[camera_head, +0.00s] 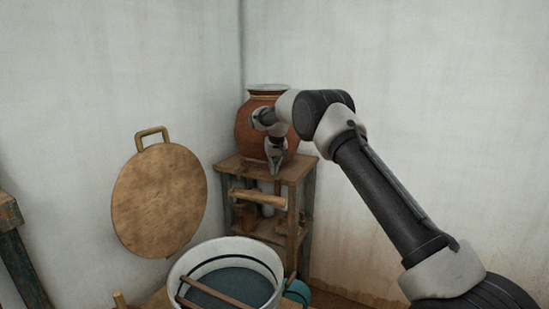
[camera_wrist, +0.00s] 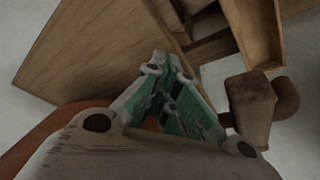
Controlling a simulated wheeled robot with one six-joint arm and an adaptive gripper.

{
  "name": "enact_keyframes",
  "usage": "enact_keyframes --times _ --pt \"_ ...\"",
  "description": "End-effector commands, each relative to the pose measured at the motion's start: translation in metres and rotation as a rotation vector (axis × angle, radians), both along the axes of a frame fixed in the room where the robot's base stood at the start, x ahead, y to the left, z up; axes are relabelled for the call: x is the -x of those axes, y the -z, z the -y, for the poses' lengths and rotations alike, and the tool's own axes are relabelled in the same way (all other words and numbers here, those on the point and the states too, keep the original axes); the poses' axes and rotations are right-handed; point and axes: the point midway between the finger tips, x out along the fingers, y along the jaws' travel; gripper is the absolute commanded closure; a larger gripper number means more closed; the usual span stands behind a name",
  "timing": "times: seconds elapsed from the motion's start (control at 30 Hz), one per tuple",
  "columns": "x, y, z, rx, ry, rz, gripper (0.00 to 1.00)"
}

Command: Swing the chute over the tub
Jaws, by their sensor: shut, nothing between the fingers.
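The white round tub (camera_head: 181,264) stands low in the foreground of the head view, holding dark blue-grey liquid. A pale wooden bar (camera_head: 257,198), which looks like the chute, sticks out at the front of the wooden stand, behind and above the tub. A trough-like wooden piece (camera_wrist: 262,35) at the upper right of the wrist view may be the same chute. My gripper (camera_head: 275,171) points down in front of the clay pot, above the bar and apart from it. In the wrist view my gripper (camera_wrist: 168,72) has its green-padded fingers together, with nothing between them.
The clay pot (camera_head: 244,127) stands on the wooden stand (camera_head: 231,166), close behind my gripper. A round wooden disc (camera_head: 158,200) with a handle leans at the left wall. Thin sticks (camera_head: 222,296) lie across the tub. A teal object (camera_head: 298,291) is beside it.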

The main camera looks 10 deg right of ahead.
Motion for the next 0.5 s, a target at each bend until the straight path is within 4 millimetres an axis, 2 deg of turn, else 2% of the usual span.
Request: enact_keyframes --times 0.03,0.2,0.5 --pt "0.009 -0.004 0.001 0.0 0.0 0.001 1.0" --pt "0.027 0.0 0.002 0.0 0.0 0.0 1.0" --pt "0.038 0.002 0.003 -0.001 0.0 0.002 1.0"
